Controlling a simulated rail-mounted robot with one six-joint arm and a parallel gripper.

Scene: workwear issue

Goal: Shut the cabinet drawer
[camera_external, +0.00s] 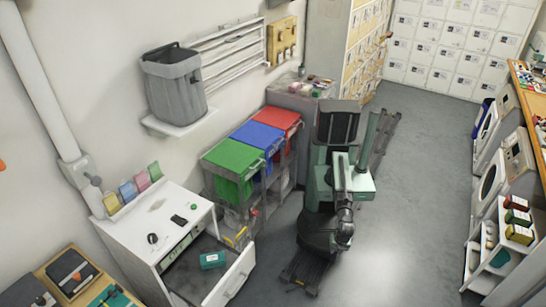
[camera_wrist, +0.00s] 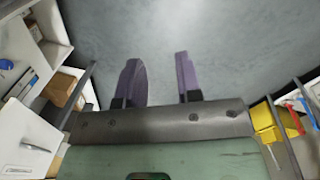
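The white cabinet (camera_external: 120,238) stands against the wall at the lower left of the external view. Its drawer (camera_external: 238,268) is pulled out towards the room, and a teal box (camera_external: 212,260) lies inside. The drawer's white front carries a handle (camera_external: 236,286). My arm is folded low over its base, to the right of the drawer and well apart from it. My gripper (camera_wrist: 160,82) shows in the wrist view with two purple fingers spread apart and nothing between them, over grey floor. In the external view its fingers are too small to make out.
Green (camera_external: 232,168), blue (camera_external: 260,138) and red (camera_external: 284,122) bins stand along the wall behind the cabinet. My rail runs along the floor. White shelving (camera_external: 497,245) with small boxes stands at the right. The grey floor between is clear.

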